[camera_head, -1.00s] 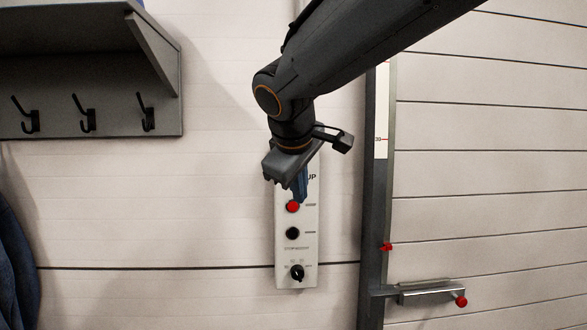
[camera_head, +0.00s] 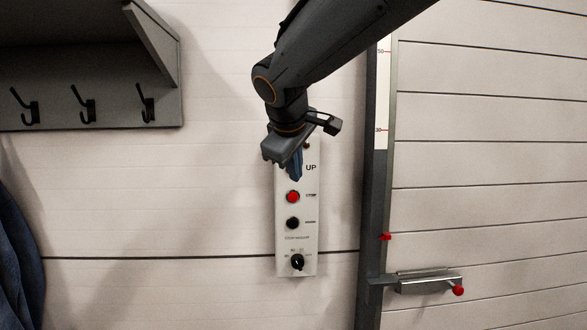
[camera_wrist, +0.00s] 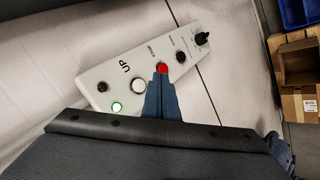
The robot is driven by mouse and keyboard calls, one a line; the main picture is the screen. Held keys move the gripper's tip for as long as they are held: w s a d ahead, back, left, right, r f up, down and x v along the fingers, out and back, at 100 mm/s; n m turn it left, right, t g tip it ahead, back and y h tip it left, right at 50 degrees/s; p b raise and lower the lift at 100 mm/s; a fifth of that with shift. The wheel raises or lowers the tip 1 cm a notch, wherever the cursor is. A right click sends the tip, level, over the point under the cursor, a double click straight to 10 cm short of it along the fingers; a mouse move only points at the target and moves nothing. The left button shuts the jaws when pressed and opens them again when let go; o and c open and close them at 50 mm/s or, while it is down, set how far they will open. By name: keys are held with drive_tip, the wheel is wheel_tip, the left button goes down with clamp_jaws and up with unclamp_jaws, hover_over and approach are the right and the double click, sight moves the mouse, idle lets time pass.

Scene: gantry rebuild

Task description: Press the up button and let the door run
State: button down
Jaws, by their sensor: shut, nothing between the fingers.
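The white control panel (camera_head: 311,230) is on the wall, with the word UP beside its upper part. In the wrist view (camera_wrist: 207,60) it shows a white button (camera_wrist: 138,87) next to UP, a red button (camera_wrist: 162,69), a black button (camera_wrist: 181,57) and a lit green lamp (camera_wrist: 117,107). My gripper (camera_head: 296,178) is shut and empty, its blue fingertips in front of the panel just above the red button (camera_head: 293,197). In the head view it hides the white button. I cannot tell whether the tips touch anything. The slatted door (camera_head: 490,170) stands at the right.
A dark door post (camera_head: 372,200) carries a white scale (camera_head: 383,100) and a red pointer (camera_head: 385,237). A latch with a red knob (camera_head: 458,290) sticks out at lower right. A hook shelf (camera_head: 90,70) is at upper left, with dark blue cloth (camera_head: 15,250) below.

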drive_tip(key=shift+w+p, duration=0.3)
drive_tip(key=shift+w, duration=1.55)
drive_tip(key=shift+w, duration=0.15)
idle(0.6)
drive_tip(key=shift+w, duration=0.25)
